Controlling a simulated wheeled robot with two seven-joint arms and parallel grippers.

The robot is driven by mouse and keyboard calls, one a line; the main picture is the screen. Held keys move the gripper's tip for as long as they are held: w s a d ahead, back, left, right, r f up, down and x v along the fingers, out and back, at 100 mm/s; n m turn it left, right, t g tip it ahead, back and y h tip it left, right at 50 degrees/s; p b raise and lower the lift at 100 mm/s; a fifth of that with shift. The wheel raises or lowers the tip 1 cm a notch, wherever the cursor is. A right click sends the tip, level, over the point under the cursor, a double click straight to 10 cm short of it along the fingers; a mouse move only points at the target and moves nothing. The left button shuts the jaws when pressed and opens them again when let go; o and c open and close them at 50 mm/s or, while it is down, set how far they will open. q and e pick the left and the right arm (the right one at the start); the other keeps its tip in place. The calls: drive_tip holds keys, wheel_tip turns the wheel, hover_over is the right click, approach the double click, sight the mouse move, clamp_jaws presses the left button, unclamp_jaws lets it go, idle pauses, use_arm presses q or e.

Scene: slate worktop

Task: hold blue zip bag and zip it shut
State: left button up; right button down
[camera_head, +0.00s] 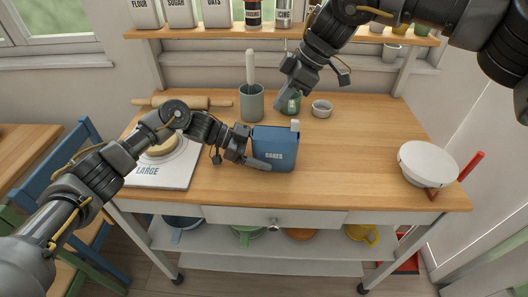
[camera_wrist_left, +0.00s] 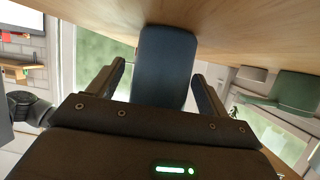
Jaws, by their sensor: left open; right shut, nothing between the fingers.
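The blue zip bag (camera_head: 272,150), lettered on its front, stands upright on the wooden worktop. A small white tab (camera_head: 295,125) sticks up at its top right corner. My left gripper (camera_head: 258,158) is open at the bag's left side, with one finger in front of it. In the left wrist view the bag (camera_wrist_left: 163,65) stands between the two spread fingers of my left gripper (camera_wrist_left: 162,80), with gaps visible on both sides.
A grey-green crock (camera_head: 252,104) with a utensil and a small white bowl (camera_head: 322,109) stand behind the bag. A rolling pin (camera_head: 190,103) lies at the back left. The worktop between bag and pan is clear.

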use_arm(q)
drive_tip(key=v, duration=1.1)
drive_tip(key=shift+a+r, duration=0.2)
drive_tip(key=shift+a, duration=0.15)
